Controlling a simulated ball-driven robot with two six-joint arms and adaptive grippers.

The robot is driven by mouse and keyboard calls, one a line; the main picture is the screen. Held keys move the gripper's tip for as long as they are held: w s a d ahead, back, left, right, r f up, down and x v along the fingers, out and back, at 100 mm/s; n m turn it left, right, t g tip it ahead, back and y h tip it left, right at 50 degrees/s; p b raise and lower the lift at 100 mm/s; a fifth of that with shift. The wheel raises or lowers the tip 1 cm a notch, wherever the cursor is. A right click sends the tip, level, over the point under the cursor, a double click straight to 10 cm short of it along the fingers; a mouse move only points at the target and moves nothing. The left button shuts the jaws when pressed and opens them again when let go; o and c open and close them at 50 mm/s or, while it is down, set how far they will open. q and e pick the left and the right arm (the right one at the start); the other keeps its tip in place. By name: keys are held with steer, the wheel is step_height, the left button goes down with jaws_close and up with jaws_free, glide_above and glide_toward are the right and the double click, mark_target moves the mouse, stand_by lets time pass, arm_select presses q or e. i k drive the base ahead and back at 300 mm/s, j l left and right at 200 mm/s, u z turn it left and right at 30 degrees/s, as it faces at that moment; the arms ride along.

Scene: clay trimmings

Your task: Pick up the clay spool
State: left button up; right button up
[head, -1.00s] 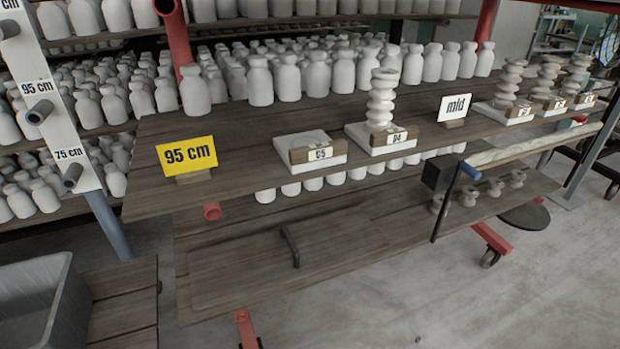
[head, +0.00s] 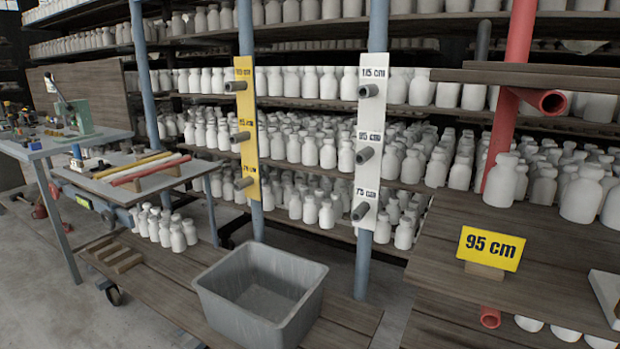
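No clay spool shows in the head view now. The wooden shelf (head: 445,240) at the right carries a yellow "95 cm" sign (head: 491,249). A pale slab (head: 606,292) on this shelf is cut off by the right edge. Neither of my grippers is in view.
A grey open bin (head: 235,318), seemingly empty, stands on a low wooden deck (head: 170,292). Yellow (head: 247,130) and white (head: 370,145) height posts carry grey pegs. White bottles (head: 328,153) fill the racks behind. A workbench (head: 45,148) with tools stands left.

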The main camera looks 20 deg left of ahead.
mark_target(138, 149)
steer(key=i+j+u, duration=0.15)
steer(key=j+u, duration=0.3)
steer(key=i+j+u, duration=0.25)
steer(key=j+u, duration=0.15)
steer(key=j, duration=0.15)
steer(key=i+j+u, duration=0.3)
steer(key=u, duration=0.15)
steer(key=i+j+u, duration=0.55)
steer(key=i+u, duration=0.7)
steer(key=i+z, duration=0.15)
steer(key=i, duration=0.3)
steer(key=i+j+z, duration=0.15)
steer(key=i, duration=0.3)
steer(key=i+l+z, duration=0.1)
steer(key=i+z, duration=0.15)
steer(key=z, duration=0.15)
steer(key=i+z, duration=0.2)
steer(key=z, duration=0.25)
steer(key=i+z, duration=0.25)
steer(key=z, duration=0.15)
steer(key=i+z, duration=0.3)
steer(key=i, duration=0.2)
